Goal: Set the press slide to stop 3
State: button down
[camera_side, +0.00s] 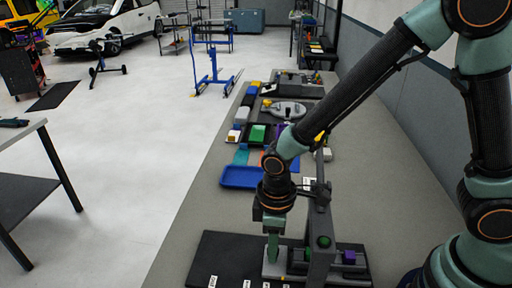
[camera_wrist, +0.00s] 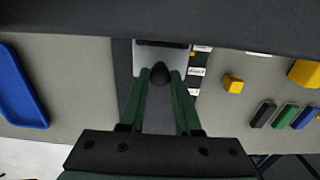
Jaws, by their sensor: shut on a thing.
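The press stands on a black base (camera_side: 228,260) at the bottom of the side view, with a grey upright frame (camera_side: 319,225) carrying a green knob. The press slide is a light grey block (camera_side: 272,271) low on the base, under my gripper (camera_side: 272,250). In the wrist view the slide (camera_wrist: 160,58) is a pale plate with a dark round knob (camera_wrist: 158,75) on it. My gripper (camera_wrist: 160,78) has its green fingers on either side of this knob, shut on it. White stop labels (camera_wrist: 198,72) line the right side of the track; I cannot read their numbers.
A blue tray (camera_side: 242,177) and several coloured blocks lie farther along the grey bench. A purple block (camera_side: 348,257) sits right of the press frame. In the wrist view a yellow block (camera_wrist: 233,84) lies to the right. The upright frame stands close beside my gripper.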

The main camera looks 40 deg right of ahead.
jog(key=shift+s+d, duration=0.25)
jog(key=c, duration=0.6)
grip_release()
notch_tip(320, 180, up, 12)
jog(key=shift+r, duration=0.1)
